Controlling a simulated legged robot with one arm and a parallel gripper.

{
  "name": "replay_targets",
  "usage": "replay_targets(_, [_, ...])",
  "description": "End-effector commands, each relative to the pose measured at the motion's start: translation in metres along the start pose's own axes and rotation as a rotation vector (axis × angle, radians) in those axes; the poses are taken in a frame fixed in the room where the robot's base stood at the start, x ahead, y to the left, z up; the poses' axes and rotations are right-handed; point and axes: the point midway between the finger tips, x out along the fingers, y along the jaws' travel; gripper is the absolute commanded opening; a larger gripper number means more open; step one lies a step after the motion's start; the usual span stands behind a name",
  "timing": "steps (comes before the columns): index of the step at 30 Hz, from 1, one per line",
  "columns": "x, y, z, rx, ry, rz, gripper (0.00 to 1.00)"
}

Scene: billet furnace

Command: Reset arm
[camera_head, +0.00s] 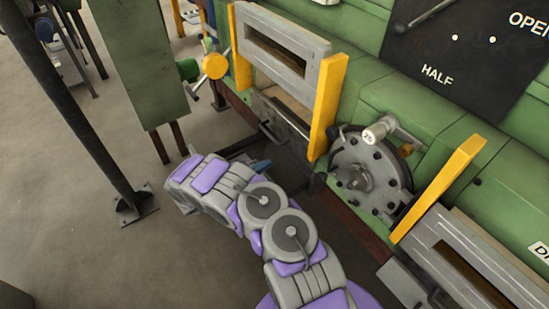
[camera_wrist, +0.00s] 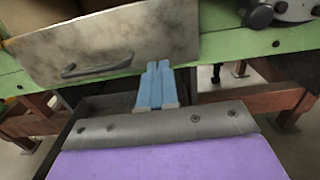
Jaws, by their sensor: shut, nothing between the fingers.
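My gripper (camera_wrist: 157,86) shows in the wrist view as two blue fingers side by side, shut and empty. In the head view only a small blue part of my gripper (camera_head: 261,166) shows past my grey and purple arm, which reaches out to the left. The fingers point toward the lower edge of the green furnace (camera_wrist: 225,47). A stained metal door panel (camera_wrist: 110,45) with a bar handle (camera_wrist: 97,66) is just left of and beyond the fingers in the wrist view. I cannot tell whether the fingertips touch anything.
Yellow guards (camera_head: 328,105) flank a grey-framed furnace opening (camera_head: 282,50). A round bolted flange (camera_head: 370,170) sits to its right. A green cabinet (camera_head: 140,60) and a dark post (camera_head: 75,120) stand at left. Bare floor (camera_head: 60,220) lies left of my arm.

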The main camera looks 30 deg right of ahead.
Motion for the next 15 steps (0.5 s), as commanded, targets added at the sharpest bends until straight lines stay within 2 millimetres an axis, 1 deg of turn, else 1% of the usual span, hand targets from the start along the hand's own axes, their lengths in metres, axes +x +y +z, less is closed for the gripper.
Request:
replay_targets(9, [-0.014, 0.001, 0.001, 0.001, 0.000, 0.000, 0.00])
replay_targets(11, [-0.014, 0.000, 0.002, 0.003, -0.001, -0.001, 0.00])
replay_targets(14, [-0.012, -0.002, 0.011, 0.016, -0.004, -0.018, 0.00])
replay_targets(15, [-0.009, -0.004, 0.019, 0.028, -0.004, -0.032, 0.00])
